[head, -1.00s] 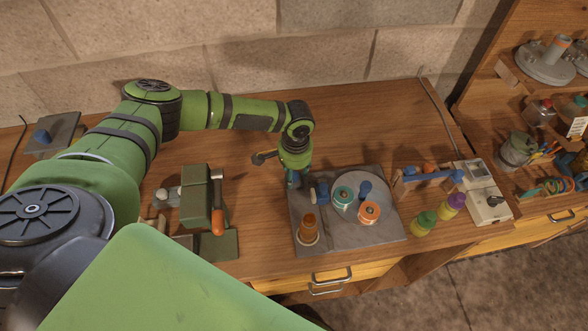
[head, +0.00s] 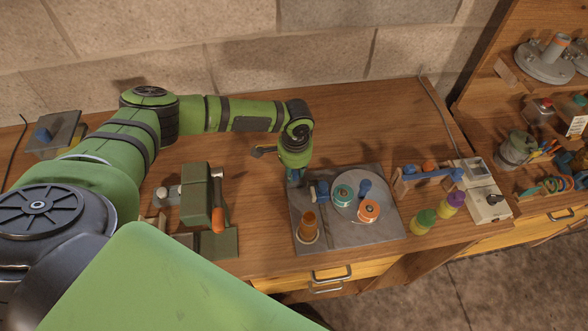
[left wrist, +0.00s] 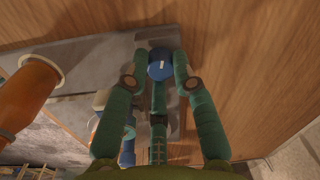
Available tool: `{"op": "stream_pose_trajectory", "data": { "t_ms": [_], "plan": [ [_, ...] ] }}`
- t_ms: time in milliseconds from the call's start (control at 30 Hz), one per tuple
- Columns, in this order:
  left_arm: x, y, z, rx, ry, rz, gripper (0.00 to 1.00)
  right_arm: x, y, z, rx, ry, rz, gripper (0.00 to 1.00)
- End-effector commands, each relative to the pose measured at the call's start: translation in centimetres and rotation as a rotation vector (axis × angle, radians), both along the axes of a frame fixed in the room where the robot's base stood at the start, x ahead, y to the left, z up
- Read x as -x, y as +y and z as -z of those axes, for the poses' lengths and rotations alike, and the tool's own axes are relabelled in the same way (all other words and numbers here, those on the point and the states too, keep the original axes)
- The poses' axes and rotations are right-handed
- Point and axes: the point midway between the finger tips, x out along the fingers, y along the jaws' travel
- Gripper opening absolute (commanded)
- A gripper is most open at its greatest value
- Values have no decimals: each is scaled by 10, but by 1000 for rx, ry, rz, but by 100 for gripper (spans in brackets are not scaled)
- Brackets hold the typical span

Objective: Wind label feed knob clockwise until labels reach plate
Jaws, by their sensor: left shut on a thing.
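In the left wrist view a round blue knob (left wrist: 160,70) with a short white mark sits on a grey base, between the two fingers of my left gripper (left wrist: 160,66). The fingers are shut on it from both sides. In the head view my left gripper (head: 295,180) points down at the back left corner of a grey board (head: 370,238), and it hides the knob there. A blue part (head: 321,188) stands just to the right of the gripper. I cannot make out the labels or how far they reach. My right gripper is not in view.
On the board stand an amber cone (head: 307,226), a teal spool (head: 343,194) and an orange spool (head: 369,210). A green block (head: 196,193) and an orange-handled tool (head: 218,217) lie to the left. Green (head: 424,222) and purple (head: 452,203) bottles stand to the right.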

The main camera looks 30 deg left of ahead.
Motion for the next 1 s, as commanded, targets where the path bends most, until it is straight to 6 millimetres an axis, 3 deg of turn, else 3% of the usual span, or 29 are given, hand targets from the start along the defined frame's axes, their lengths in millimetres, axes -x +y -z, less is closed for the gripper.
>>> {"op": "stream_pose_trajectory", "data": {
  "t_ms": [1000],
  "plan": [
    [3, 1, 3, 0, 7, 961, 0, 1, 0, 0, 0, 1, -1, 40]
  ]
}}
